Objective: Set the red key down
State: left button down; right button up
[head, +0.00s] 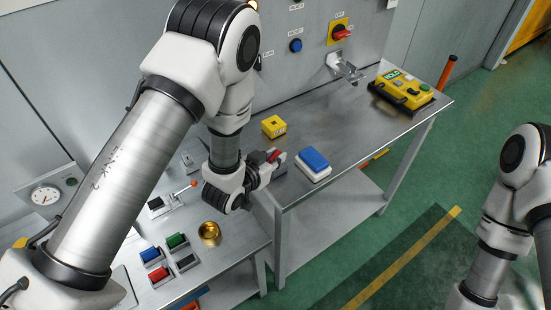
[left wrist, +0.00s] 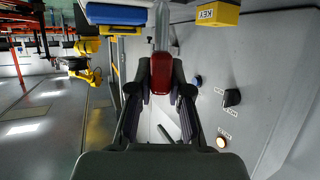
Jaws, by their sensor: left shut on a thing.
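The red key (head: 273,155) is in my left gripper (head: 273,166), near the left end of the grey metal table (head: 345,135). In the left wrist view the red key (left wrist: 161,74) sits between the two fingers (left wrist: 160,88), with a grey metal part extending beyond it. The gripper is shut on it. I cannot tell whether the key touches the table. My right arm shows at the right edge of the head view, but its gripper is out of view.
A yellow box (head: 273,126), marked KEY in the left wrist view (left wrist: 217,14), and a blue-topped white block (head: 314,164) stand near the gripper. A yellow control box (head: 403,90) is at the far end. Bare tabletop lies between. A brass cup (head: 209,232) stands on the lower bench.

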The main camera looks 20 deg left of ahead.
aim_at(276, 155)
pick_arm(q)
jog(key=w+f+b, duration=0.1)
jog(key=w+f, duration=0.1)
jog(key=w+a+f+b, duration=0.1)
jog(key=w+f+b, duration=0.1)
jog(key=shift+w+f, duration=0.1)
jog(key=shift+w+a, duration=0.1)
jog(key=c, duration=1.1)
grip_release()
